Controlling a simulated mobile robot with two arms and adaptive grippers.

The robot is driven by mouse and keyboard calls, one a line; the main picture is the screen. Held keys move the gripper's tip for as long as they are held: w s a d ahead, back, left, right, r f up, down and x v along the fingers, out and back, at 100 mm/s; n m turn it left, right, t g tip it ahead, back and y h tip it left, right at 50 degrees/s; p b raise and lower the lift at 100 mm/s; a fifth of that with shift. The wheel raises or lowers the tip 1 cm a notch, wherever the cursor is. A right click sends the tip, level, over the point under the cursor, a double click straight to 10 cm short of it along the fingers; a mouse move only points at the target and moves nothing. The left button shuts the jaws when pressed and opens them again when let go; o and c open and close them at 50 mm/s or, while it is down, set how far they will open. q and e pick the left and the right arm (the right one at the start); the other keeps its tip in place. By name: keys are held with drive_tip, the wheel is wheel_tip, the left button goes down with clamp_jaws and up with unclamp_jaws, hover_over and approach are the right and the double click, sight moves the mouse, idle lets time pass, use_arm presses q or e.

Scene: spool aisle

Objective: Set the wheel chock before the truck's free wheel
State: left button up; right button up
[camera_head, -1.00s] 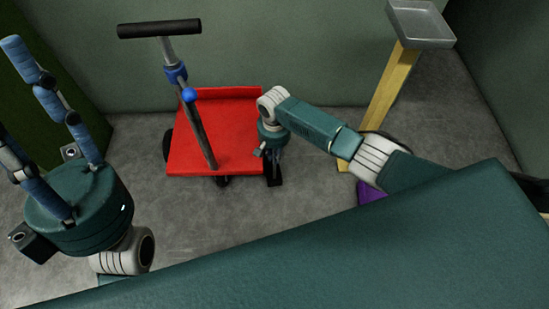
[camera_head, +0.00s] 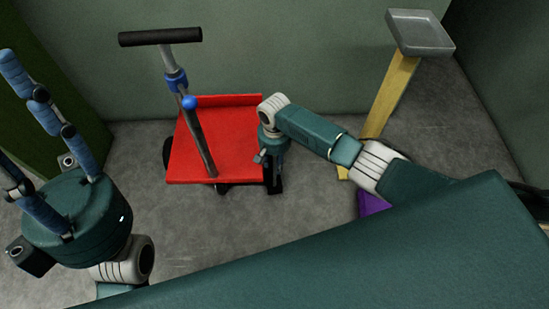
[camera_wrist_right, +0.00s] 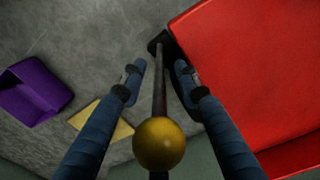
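The truck is a red platform (camera_head: 228,135) with a tall T-handle (camera_head: 160,37). My right gripper (camera_head: 274,172) points down beside its right edge. In the right wrist view, a dark rod with a yellow ball (camera_wrist_right: 159,143) on top runs between the two spread fingers (camera_wrist_right: 160,70), with a gap on each side. The rod leads to a small black piece (camera_wrist_right: 158,42) beside the red platform (camera_wrist_right: 250,60), apparently the chock. The wheel there is mostly hidden; contact with it cannot be told. My left gripper (camera_head: 35,140) is open, empty and raised at the left.
A yellow post (camera_head: 388,95) carries a grey tray (camera_head: 420,32) right of the truck. A purple object (camera_head: 372,204) lies partly hidden behind my right arm. Walls close off the back and right. A dark green panel (camera_head: 40,90) stands at left. Grey floor before the truck is clear.

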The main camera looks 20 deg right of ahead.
wheel_tip(320, 180, up, 12)
idle(0.4)
